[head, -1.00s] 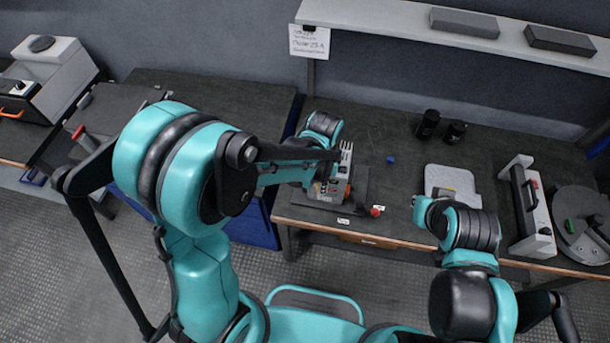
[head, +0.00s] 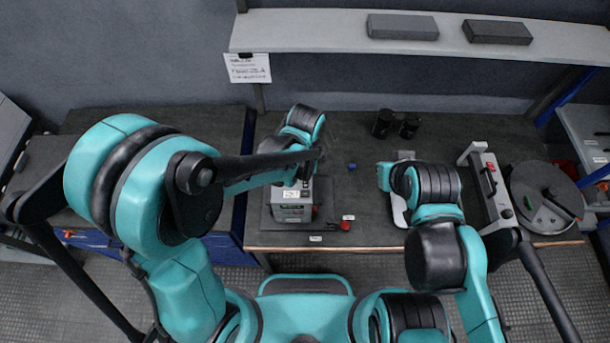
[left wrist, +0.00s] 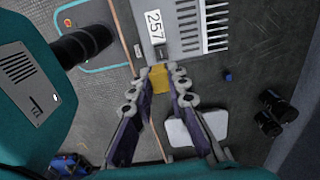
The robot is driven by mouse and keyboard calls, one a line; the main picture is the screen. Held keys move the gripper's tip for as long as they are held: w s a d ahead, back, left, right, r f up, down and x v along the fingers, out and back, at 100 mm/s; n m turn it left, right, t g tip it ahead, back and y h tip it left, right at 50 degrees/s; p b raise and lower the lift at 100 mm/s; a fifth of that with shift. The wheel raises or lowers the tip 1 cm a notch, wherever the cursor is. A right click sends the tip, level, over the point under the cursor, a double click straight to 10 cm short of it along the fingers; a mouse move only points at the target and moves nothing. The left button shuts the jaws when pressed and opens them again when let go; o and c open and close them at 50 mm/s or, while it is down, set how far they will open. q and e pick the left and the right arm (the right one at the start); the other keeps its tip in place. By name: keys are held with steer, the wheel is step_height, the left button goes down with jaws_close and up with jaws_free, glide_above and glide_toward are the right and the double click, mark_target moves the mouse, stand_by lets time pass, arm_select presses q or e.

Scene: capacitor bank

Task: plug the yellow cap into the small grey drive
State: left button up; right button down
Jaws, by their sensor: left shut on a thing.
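The yellow cap (left wrist: 158,80) is between the fingertips of my left gripper (left wrist: 162,74) in the left wrist view, and the gripper is shut on it. The small grey drive (left wrist: 181,28), with a white 257 label and dark slots, lies just beyond the fingertips. I cannot tell whether the cap touches the drive. In the head view the drive (head: 291,212) stands on the dark bench, with my left gripper (head: 308,172) above it; the cap is hidden there. My right arm reaches over the bench, but its gripper does not show.
A red knob (head: 345,225) is at the bench front, right of the drive. A handled unit (head: 488,190) and round plate (head: 546,196) occupy the right end.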

mark_target(305, 193)
arm_select(q)
steer(key=shift+w+f, duration=0.15)
steer(key=shift+f, duration=0.05)
steer(key=shift+f+b, duration=0.75)
steer(key=shift+f, duration=0.05)
steer(key=shift+f+b, duration=1.4)
steer(key=shift+f, duration=0.55)
steer(key=shift+b, duration=0.35)
steer(key=shift+f+b, duration=0.55)
stand_by(0.3)
steer(key=o, duration=0.8)
steer(key=shift+o, duration=0.3)
